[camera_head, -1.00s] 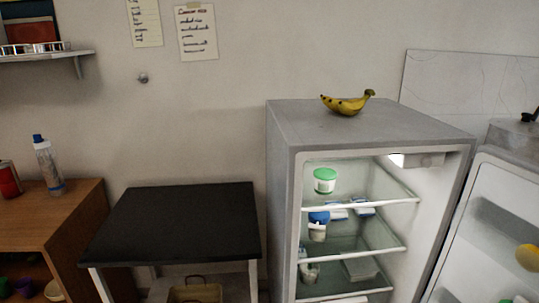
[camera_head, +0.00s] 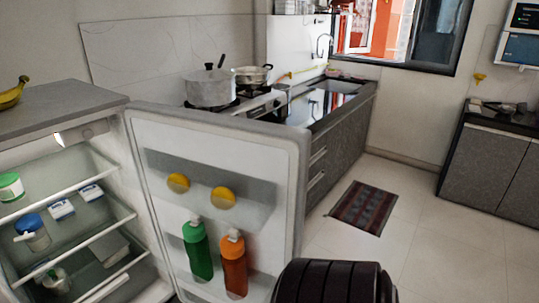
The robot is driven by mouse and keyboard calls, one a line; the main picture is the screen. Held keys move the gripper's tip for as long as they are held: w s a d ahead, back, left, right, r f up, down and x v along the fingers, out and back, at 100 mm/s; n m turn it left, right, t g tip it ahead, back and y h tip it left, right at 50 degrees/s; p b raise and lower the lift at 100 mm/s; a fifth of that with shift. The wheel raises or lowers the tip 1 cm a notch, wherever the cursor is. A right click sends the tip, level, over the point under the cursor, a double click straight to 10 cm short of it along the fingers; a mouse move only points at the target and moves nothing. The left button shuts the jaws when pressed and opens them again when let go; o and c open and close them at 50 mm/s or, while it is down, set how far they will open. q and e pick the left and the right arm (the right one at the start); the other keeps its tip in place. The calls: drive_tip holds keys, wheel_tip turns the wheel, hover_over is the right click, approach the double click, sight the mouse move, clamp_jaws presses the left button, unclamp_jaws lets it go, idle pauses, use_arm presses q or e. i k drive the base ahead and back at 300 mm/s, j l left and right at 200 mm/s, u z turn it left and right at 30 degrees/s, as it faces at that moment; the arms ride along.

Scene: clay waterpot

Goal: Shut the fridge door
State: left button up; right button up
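The fridge (camera_head: 70,97) stands at the left of the head view, its left part cut off by the picture edge. Its door (camera_head: 290,150) is wide open, hinged at the fridge's right side and swung out to the right. The door's inner side faces me and holds two round yellow items (camera_head: 222,198), a green bottle (camera_head: 197,250) and an orange bottle (camera_head: 234,265). A dark ribbed part at the bottom centre, just right of the door's lower free edge, looks like part of my arm. Neither gripper's fingers show.
Bananas (camera_head: 12,94) lie on the fridge top. Behind the door, a counter (camera_head: 345,130) carries pots (camera_head: 211,88) on a stove and a sink. A striped mat (camera_head: 362,207) lies on the floor (camera_head: 440,250), which is open to the right. Dark cabinets (camera_head: 485,170) stand at far right.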

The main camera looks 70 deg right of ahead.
sight(265, 165)
drive_tip(key=k+l, duration=0.15)
drive_tip(key=l, duration=0.3)
drive_tip(key=k+l+u, duration=0.1)
drive_tip(key=l, duration=0.3)
drive_tip(key=k+l+u, duration=0.1)
drive_tip(key=k+l, duration=0.15)
drive_tip(key=l, duration=0.15)
drive_tip(key=k+l, duration=0.2)
drive_tip(key=l, duration=0.2)
drive_tip(key=k+l+u, duration=0.1)
drive_tip(key=l, duration=0.35)
drive_tip(key=k+l, duration=0.35)
drive_tip(key=i+l+u, duration=0.1)
drive_tip(key=l, duration=0.6)
drive_tip(key=i+l, duration=0.1)
drive_tip(key=l, duration=0.6)
drive_tip(key=u, duration=0.05)
